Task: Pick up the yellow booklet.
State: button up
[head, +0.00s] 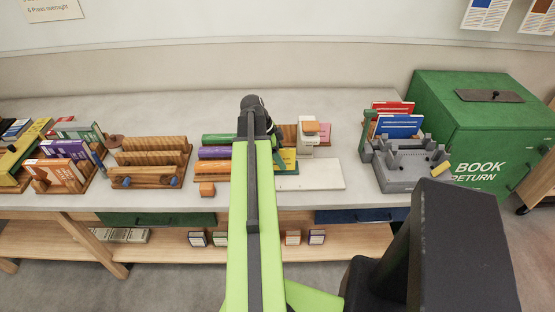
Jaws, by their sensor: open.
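A yellow booklet (287,157) with a dark teal part lies on the grey counter, just right of my green arm, and the arm hides its left side. Its front edge is near a white board. My gripper (274,132) is at the far end of the arm, above the back of the counter and close behind the booklet in the picture. It is open and holds nothing that I can see. Its fingertips are mostly hidden behind the arm.
A white board (318,176) lies right of the arm. A grey holder (408,176) and a green book return box (470,125) stand at the right.

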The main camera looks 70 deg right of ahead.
grip_shut()
dwell(0.5)
